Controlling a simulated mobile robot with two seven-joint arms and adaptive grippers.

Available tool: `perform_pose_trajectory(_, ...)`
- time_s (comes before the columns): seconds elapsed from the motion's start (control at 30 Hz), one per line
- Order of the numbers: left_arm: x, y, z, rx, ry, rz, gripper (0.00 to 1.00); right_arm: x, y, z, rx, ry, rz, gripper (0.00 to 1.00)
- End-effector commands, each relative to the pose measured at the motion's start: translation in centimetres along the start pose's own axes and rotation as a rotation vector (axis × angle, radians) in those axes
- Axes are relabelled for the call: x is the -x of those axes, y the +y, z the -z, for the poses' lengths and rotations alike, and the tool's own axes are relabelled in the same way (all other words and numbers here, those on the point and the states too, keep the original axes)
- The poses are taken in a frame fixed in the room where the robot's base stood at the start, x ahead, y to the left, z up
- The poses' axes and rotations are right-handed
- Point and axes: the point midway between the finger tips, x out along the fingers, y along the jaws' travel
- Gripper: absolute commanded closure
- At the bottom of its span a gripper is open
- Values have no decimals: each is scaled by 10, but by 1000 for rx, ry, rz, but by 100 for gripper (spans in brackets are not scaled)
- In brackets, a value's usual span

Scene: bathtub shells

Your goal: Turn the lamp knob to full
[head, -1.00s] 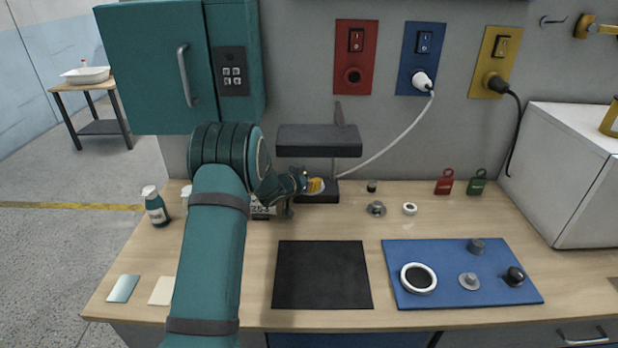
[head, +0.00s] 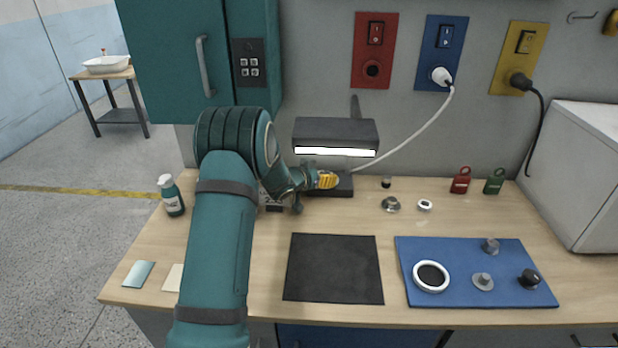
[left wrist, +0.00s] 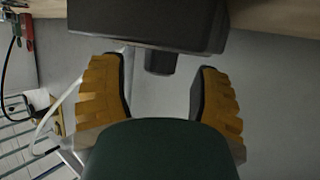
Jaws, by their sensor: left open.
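The lamp (head: 336,131) stands at the back of the workbench, with a dark head and a bright white lit strip along its lower front. Its dark base (head: 343,189) sits on the bench. My left gripper (head: 328,180), with yellow fingers, is at the front of the base. In the left wrist view the lamp base (left wrist: 150,22) is at the top, and a short dark knob (left wrist: 160,62) sticks out of it. The open fingers of my left gripper (left wrist: 160,88) stand on either side of the knob, with gaps between. My right gripper is out of view.
A white cable runs from the lamp to the plug (head: 441,76) on the blue wall plate. A black mat (head: 334,268) and a blue board (head: 450,292) with round parts lie in front. A green bottle (head: 171,196) stands left of my arm.

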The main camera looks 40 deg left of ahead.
Motion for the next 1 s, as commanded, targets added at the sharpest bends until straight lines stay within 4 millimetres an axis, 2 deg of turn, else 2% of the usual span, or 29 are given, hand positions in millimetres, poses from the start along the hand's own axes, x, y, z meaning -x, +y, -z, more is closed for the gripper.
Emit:
perform_pose_trajectory(0.3, 65, 0, 1, 2, 2, 1, 37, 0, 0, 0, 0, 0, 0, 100)
perform_pose_trajectory(0.5, 92, 0, 0, 2, 2, 0, 37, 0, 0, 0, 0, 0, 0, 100)
perform_pose_trajectory(0.7, 101, 1, 0, 0, 1, -2, 37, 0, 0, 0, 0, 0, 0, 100)
perform_pose_trajectory(1.0, 100, 1, 0, 8, 3, 0, 37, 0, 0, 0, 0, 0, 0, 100)
